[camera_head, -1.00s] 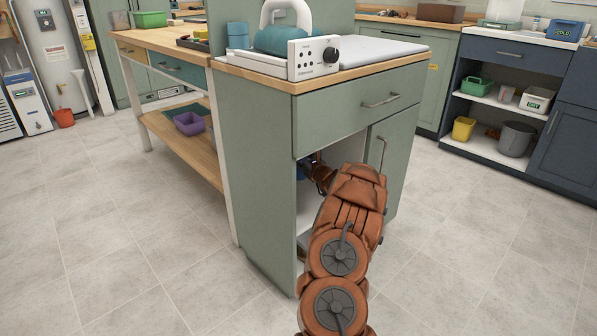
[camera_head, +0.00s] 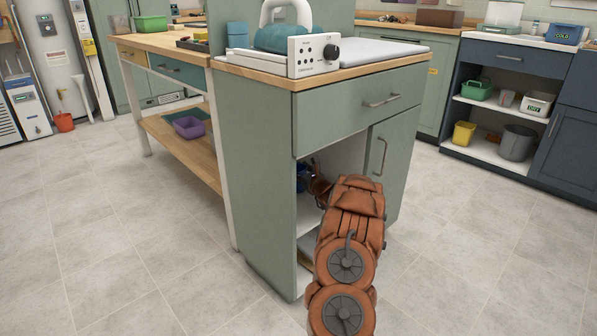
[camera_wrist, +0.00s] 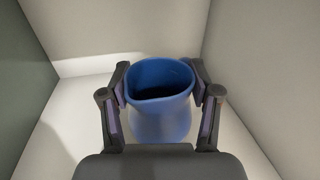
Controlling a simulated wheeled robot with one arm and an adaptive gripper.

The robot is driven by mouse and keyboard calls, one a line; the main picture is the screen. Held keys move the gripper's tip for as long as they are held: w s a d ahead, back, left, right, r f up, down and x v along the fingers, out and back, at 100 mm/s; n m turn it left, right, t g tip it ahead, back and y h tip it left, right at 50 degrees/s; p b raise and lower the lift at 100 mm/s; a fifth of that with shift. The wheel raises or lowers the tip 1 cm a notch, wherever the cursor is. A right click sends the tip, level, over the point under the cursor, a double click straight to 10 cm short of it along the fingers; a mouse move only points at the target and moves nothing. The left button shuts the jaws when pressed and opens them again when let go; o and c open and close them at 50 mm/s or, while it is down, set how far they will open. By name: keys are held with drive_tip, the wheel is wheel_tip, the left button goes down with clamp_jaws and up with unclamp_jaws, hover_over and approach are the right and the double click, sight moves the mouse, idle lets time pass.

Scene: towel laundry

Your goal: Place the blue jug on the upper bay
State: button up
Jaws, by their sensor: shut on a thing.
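The blue jug (camera_wrist: 160,118) sits between the two fingers of my gripper (camera_wrist: 162,105) in the wrist view, upright with its open mouth and spout showing. The finger pads press on its left and right sides. In the head view only a small blue part of the jug (camera_head: 301,178) shows, inside the open left part of the green cabinet (camera_head: 258,190), in the upper bay (camera_head: 345,152) under the drawer. My arm hides most of the gripper there. The wrist view shows pale bay walls around the jug; whether its base touches the shelf I cannot tell.
A closed cabinet door (camera_head: 392,150) with a handle stands right of the opening. A lower bay with a grey item (camera_head: 308,250) lies below. A steamer-like appliance (camera_head: 300,52) stands on the worktop. The floor (camera_head: 130,250) left of the cabinet is clear.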

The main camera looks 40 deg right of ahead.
drive_tip(key=o, duration=1.6)
drive_tip(key=shift+f, duration=0.15)
drive_tip(key=shift+s+r, duration=0.1)
drive_tip(key=shift+r, duration=0.1)
drive_tip(key=shift+s+a, duration=0.1)
drive_tip(key=shift+s, duration=0.3)
drive_tip(key=p+v, duration=0.3)
drive_tip(key=v, duration=0.8)
drive_tip(key=shift+f, duration=0.1)
